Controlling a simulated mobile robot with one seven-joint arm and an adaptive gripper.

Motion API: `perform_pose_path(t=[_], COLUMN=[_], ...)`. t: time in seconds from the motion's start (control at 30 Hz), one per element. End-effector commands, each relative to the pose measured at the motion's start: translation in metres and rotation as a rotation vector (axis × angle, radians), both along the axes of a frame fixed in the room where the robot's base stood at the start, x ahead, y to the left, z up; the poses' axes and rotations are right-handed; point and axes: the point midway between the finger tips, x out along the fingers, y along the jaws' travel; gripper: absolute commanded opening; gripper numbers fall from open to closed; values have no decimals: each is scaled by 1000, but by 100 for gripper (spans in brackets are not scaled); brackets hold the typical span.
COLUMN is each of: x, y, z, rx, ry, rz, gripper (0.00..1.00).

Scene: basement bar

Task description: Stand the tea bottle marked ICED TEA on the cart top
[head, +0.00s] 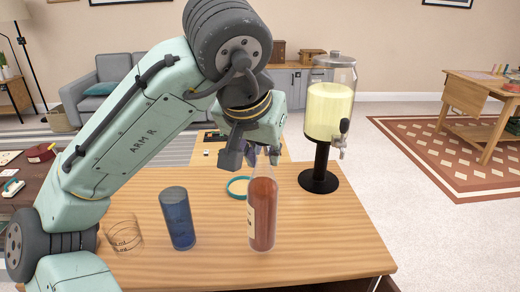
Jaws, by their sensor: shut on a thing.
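A tall bottle of red-brown liquid (263,213) is upright at the middle of the light wooden top (340,245) in front of me. A pale label shows at its left edge, turned mostly away, so I cannot read its marking. My gripper (262,156) is at the bottle's neck and shut on it; the fingers are partly hidden behind my wrist and the bottle. I cannot tell whether the bottle's base touches the wood or hangs just above it. I cannot tell for certain whether this wooden top is the cart top.
A blue tumbler (177,218) and a clear glass (125,234) stand left of the bottle. A teal-rimmed round thing (238,187) lies behind it. A drink dispenser (330,110) stands at the back right. The wood right of the bottle is clear.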

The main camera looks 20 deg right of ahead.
Motion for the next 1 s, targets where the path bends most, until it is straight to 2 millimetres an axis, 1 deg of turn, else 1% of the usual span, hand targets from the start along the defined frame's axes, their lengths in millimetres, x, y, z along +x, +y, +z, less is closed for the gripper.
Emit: perform_pose_path(t=[0.03,0.1,0.2,0.3,0.47,0.7,1.0], x=[12,25,40,49,53,52,52], y=[-4,-8,-13,-16,-17,-17,-17], z=[3,1,0,-2,-9,-36,-41], rx=[-2,-1,-2,-2,0,-1,-2], ry=[5,2,0,0,-1,0,-2], rz=[2,2,1,2,1,1,1], gripper=[0,0,0,0,0,0,0])
